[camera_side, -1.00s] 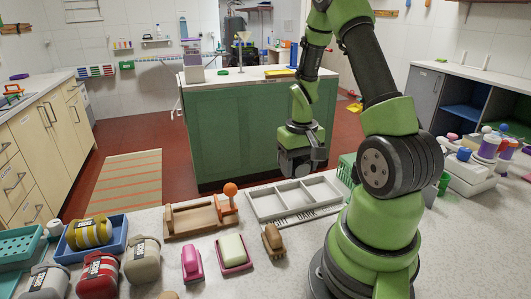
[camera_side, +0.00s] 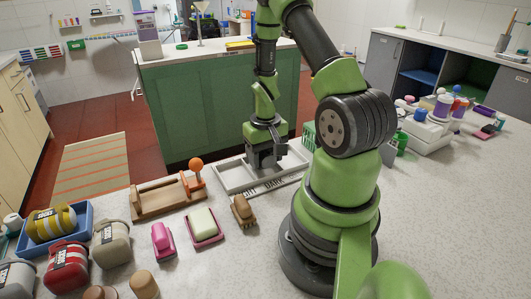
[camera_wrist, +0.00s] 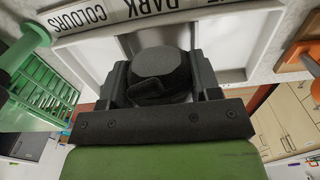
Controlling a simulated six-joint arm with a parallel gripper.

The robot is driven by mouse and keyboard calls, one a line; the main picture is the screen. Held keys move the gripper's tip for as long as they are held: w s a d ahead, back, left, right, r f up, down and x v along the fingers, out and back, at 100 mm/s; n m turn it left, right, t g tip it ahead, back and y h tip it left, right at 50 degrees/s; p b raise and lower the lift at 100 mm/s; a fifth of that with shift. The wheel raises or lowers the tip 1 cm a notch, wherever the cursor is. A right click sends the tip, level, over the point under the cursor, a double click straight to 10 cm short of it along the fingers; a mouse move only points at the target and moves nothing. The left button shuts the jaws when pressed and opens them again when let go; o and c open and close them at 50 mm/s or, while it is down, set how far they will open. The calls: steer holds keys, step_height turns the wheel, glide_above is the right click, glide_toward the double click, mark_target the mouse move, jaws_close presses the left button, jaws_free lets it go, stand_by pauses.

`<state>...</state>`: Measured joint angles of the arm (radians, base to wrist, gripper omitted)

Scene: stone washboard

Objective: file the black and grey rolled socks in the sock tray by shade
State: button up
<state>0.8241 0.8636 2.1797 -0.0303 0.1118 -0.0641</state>
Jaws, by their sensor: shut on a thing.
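My gripper (camera_wrist: 160,85) is shut on a dark rolled sock (camera_wrist: 160,65), which looks black or very dark grey, with a fold across its front. The white sock tray (camera_side: 226,177) has several compartments and a label strip. In the wrist view, the tray (camera_wrist: 90,60) shows the words COLOURS and DARK on its strip. The sock is over the middle compartment, in line with the DARK label. I cannot tell whether it touches the tray floor. In the side view my gripper (camera_side: 264,160) is low over the tray and mostly hides the sock.
A wooden holder with an orange knob (camera_side: 168,196) stands left of the tray. A brush (camera_side: 243,210), a soap dish (camera_side: 204,227) and a pink brush (camera_side: 163,239) sit in front. A green basket (camera_side: 308,134) is close behind right. Labelled striped rolls (camera_side: 66,266) are at left.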

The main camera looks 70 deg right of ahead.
steer(key=o, duration=1)
step_height(320, 180, up, 10)
steer(key=shift+r, duration=0.1)
steer(key=w+a+r+n+t, duration=0.25)
steer(key=a+r+t, duration=0.25)
steer(key=a+r, duration=1.05)
steer(key=s+a, duration=0.2)
steer(key=s+a+r+n+t+y, duration=0.1)
steer(key=a, duration=0.1)
steer(key=s+a+r+n+t+y, duration=0.1)
steer(key=s+a, duration=0.1)
steer(key=shift+s+n, duration=0.25)
steer(key=shift+s, duration=0.05)
